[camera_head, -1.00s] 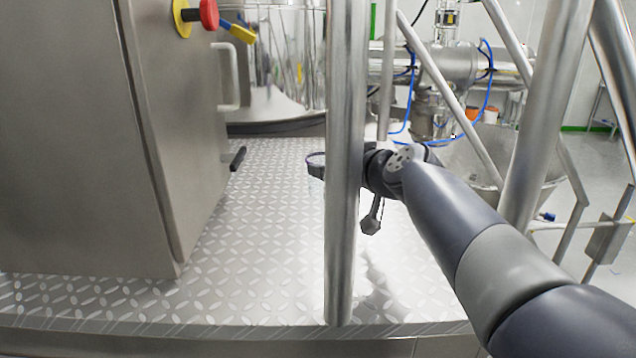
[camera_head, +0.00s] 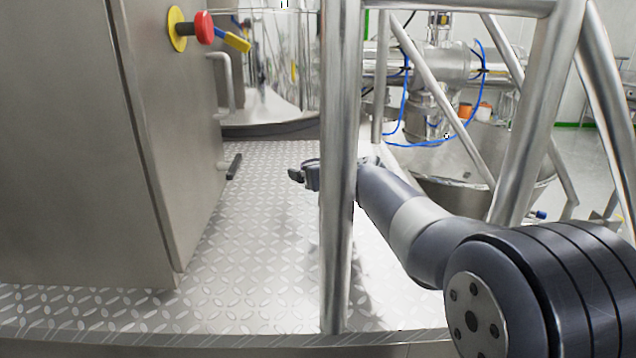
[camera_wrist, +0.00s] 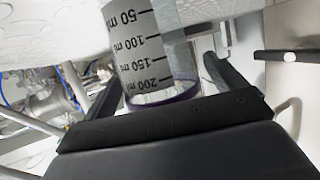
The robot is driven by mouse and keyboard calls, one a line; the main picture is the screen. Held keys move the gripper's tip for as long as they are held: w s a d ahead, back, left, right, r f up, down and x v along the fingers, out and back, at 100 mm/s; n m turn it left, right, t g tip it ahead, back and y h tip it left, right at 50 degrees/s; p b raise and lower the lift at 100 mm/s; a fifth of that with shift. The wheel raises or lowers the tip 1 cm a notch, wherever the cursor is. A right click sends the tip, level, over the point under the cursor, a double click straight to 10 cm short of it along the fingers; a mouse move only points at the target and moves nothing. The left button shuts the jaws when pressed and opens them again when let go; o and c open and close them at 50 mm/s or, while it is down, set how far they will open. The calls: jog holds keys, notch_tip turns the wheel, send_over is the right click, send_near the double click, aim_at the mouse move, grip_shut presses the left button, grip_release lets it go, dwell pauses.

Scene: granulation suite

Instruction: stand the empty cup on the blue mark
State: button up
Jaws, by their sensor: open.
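The cup (camera_wrist: 145,50) is clear with a purple rim and black ml marks. It fills the space between the two fingers of my gripper (camera_wrist: 165,80) in the wrist view. The jaws are open around it; I cannot tell whether a finger touches it. The wrist picture looks inverted, with the tread plate at its top and the cup's rim toward the palm. In the head view my gripper (camera_head: 302,175) is partly behind a steel post, above the plate, and I cannot make out the cup there. No blue mark shows in either view.
A vertical steel post (camera_head: 338,200) stands in front of my forearm and wrist. A steel cabinet (camera_head: 85,140) with a red and yellow switch (camera_head: 198,28) stands at left. The tread-plate platform (camera_head: 255,260) is bare in front. Slanted rails (camera_head: 535,110) rise at right.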

jog(key=c, duration=1.1)
notch_tip(320, 180, up, 10)
jog(key=p, duration=0.3)
jog(key=shift+c, duration=0.2)
